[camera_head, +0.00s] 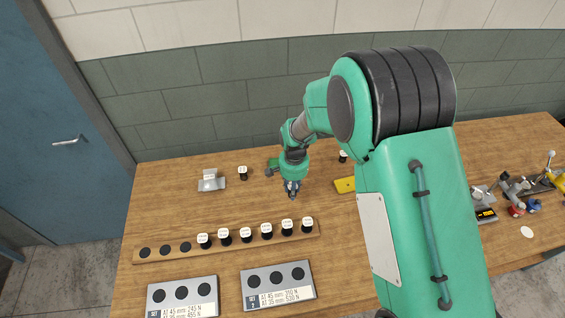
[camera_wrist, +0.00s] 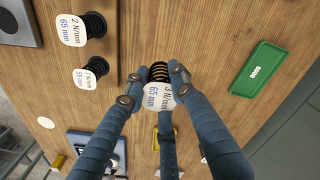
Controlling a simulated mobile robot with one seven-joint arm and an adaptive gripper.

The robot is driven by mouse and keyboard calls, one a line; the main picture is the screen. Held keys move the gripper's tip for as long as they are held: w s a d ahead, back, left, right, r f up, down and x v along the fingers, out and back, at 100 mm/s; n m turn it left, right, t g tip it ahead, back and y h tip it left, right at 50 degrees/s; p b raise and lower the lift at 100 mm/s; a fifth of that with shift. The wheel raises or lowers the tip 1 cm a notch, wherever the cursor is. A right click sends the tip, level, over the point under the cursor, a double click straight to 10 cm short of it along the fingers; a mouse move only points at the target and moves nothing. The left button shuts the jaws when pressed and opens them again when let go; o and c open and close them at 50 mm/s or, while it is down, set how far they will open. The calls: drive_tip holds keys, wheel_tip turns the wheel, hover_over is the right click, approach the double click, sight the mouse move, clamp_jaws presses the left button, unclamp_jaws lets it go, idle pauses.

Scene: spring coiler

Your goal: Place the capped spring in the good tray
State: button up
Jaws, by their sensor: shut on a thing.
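The capped spring (camera_wrist: 158,72) is a dark coil with a white cap reading "3 N/mm 65 mm". My gripper (camera_wrist: 152,86) is shut on it in the wrist view, with fingers on both sides and a third finger below. The good tray (camera_wrist: 259,68) is a green rectangular tray marked "GOOD", to the right of the held spring and apart from it, with nothing seen in it. In the head view my gripper (camera_head: 291,188) is above the table, and the green tray (camera_head: 271,168) is partly hidden behind it. The held spring cannot be made out there.
A wooden strip (camera_head: 155,254) holds several capped springs in front of my gripper. Two grey plates (camera_head: 180,290) (camera_head: 277,285) lie nearer. A metal bracket (camera_head: 211,184) and a lone capped spring (camera_head: 243,173) stand left. A yellow tray (camera_head: 345,185) lies right, partly behind my arm.

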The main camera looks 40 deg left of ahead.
drive_tip(key=shift+a+f, duration=0.15)
drive_tip(key=shift+a, duration=0.65)
drive_tip(key=shift+a+f, duration=0.15)
drive_tip(key=shift+a, duration=0.6)
drive_tip(key=shift+w+a, duration=0.1)
drive_tip(key=p, duration=0.1)
approach(277, 164)
drive_tip(key=s+d, duration=0.1)
drive_tip(key=s+d+f, duration=0.1)
drive_tip(key=s, duration=0.1)
drive_tip(key=shift+d+f, duration=0.1)
drive_tip(key=shift+d, duration=0.05)
drive_tip(key=shift+f+p, duration=0.4)
drive_tip(key=shift+f, duration=1.35)
drive_tip(key=shift+f, duration=0.1)
drive_tip(key=o, duration=0.6)
drive_tip(key=shift+f, duration=0.1)
drive_tip(key=o, duration=0.5)
drive_tip(key=shift+c, duration=0.2)
